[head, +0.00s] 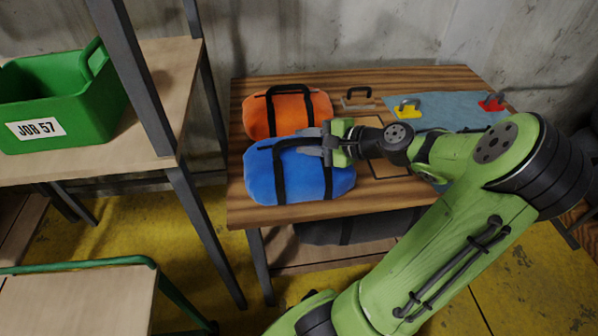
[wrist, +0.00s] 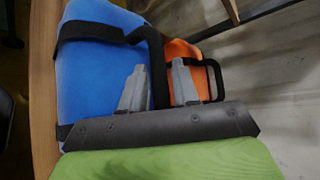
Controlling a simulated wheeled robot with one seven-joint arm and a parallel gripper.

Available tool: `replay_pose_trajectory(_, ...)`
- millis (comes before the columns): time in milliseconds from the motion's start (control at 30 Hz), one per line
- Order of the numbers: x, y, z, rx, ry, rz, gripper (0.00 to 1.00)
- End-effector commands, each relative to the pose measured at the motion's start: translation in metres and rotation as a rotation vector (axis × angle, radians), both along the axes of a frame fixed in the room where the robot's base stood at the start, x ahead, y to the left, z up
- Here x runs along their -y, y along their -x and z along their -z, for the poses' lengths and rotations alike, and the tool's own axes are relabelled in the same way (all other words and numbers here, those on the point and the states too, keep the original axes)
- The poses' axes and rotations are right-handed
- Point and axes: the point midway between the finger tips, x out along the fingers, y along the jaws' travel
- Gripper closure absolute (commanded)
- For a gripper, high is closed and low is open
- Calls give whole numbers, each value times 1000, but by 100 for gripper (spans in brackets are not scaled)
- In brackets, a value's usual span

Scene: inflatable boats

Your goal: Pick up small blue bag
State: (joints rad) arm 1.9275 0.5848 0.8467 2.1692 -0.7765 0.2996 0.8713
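The small blue bag (head: 262,178) lies on the left front of the wooden table, with black straps and a black handle. It also shows in the wrist view (wrist: 95,85), where its handle stands up from the bag. My gripper (head: 312,143) is above the bag's back right part in the head view. In the wrist view my gripper (wrist: 158,66) has its two grey fingers apart, one on each side of the black handle. Small gaps seem to show between fingertips and handle. The fingers' lower part is hidden by the gripper body.
An orange bag (head: 288,117) with a black handle lies right behind the blue bag. A blue-grey sheet (head: 440,112) with yellow (head: 406,109) and red (head: 492,102) handled pieces lies at the right. A shelf with a green crate (head: 85,125) stands left, its post near the table.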

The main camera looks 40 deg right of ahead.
Motion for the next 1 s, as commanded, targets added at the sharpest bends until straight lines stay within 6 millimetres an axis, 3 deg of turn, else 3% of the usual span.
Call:
replay_pose_trajectory(100,-5,-15,11,0,-1,-2,70)
replay_pose_trajectory(333,-5,-18,9,-1,-1,0,70)
replay_pose_trajectory(533,-5,-18,9,-1,-1,0,99)
replay_pose_trajectory(1000,-5,-18,9,-1,-1,0,100)
